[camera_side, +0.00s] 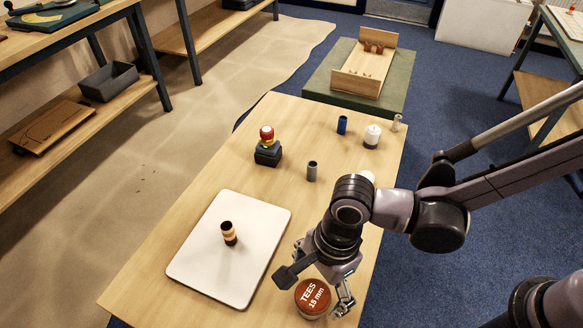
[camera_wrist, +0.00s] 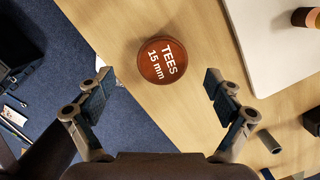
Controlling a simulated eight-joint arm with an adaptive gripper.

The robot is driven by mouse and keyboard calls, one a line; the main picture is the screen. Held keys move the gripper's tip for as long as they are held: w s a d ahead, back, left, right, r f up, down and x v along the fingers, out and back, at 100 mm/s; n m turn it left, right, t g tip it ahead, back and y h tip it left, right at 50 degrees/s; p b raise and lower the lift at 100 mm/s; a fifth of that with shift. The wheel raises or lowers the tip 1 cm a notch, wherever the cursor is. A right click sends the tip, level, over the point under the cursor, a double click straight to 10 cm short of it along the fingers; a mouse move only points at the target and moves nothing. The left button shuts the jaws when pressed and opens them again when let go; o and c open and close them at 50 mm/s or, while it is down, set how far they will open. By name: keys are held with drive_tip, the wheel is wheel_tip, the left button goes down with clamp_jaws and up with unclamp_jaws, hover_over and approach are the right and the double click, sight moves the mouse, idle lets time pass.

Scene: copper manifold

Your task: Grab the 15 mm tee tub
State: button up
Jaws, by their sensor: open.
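The 15 mm tee tub (camera_side: 313,297) is a round tub with a reddish-brown lid marked "TEES 15 mm". It stands on the wooden table near its front right edge. In the wrist view the tub (camera_wrist: 162,60) lies ahead of my gripper, between the lines of the two fingers but beyond the fingertips. My gripper (camera_side: 322,288) is just above and around the tub in the side view; part of it is hidden by my wrist. In the wrist view my gripper (camera_wrist: 152,88) is open and empty, with its fingers wide apart.
A white board (camera_side: 205,270) with a copper-and-black fitting (camera_side: 229,233) lies left of the tub. A grey cylinder (camera_side: 312,171), a dark block with a red-topped piece (camera_side: 267,147), a blue cylinder (camera_side: 342,124) and a white jar (camera_side: 372,136) stand farther back. The table edge is close.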

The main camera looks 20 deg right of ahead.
sight(314, 295)
drive_tip(key=shift+w+a+f, duration=0.1)
drive_tip(key=shift+f, duration=1.45)
drive_tip(key=shift+a+f, duration=0.1)
drive_tip(key=shift+f, duration=1.45)
drive_tip(key=c, duration=1.7)
drive_tip(key=shift+r, duration=0.1)
